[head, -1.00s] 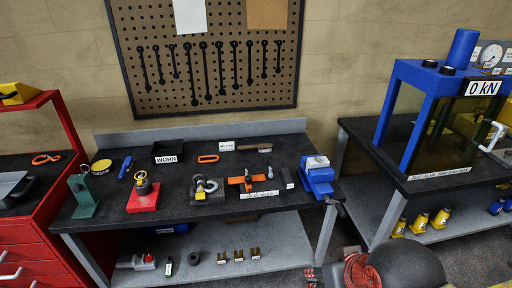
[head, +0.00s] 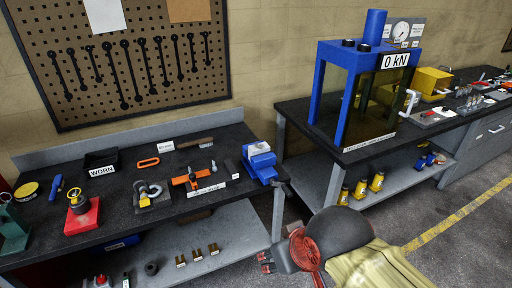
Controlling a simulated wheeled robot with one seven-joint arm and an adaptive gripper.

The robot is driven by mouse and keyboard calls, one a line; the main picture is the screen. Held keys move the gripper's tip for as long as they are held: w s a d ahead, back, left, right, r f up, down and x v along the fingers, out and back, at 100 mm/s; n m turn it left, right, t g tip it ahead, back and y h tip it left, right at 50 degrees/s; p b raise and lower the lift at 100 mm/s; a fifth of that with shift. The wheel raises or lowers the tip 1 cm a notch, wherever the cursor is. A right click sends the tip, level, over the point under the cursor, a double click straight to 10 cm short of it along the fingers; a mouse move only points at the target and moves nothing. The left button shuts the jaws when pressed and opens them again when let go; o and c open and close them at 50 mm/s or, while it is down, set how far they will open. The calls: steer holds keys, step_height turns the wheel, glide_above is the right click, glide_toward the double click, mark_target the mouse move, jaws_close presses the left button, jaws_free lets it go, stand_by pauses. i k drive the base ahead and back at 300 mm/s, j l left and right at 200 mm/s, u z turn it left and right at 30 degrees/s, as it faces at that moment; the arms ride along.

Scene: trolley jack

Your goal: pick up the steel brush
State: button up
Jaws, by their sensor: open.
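The steel brush, as I take it, is the long thin brown-handled piece (head: 195,143) lying flat at the back of the left bench, next to a small white label (head: 166,147) too small to read. Its bristles cannot be made out. My gripper (head: 264,262) shows small at the bottom centre, in front of the bench's right end, low and well apart from the brush. It is open and appears empty; its fingertips are partly hidden by its own body.
The bench (head: 125,195) also holds a black tray (head: 101,162) labelled WORN, an orange link (head: 148,163), a shackle (head: 148,193), an orange tool (head: 191,179) and a blue vise (head: 260,163). A blue press (head: 335,95) stands right. Floor is clear at lower right.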

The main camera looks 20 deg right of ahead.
mark_target(206, 142)
steer(key=i+z, duration=0.15)
steer(key=z, duration=0.45)
steer(key=i+j+z, duration=0.35)
steer(key=i, duration=0.25)
steer(key=i+j+z, duration=0.3)
steer(key=i+j, duration=0.2)
steer(key=j, duration=0.15)
steer(key=i+j, duration=0.35)
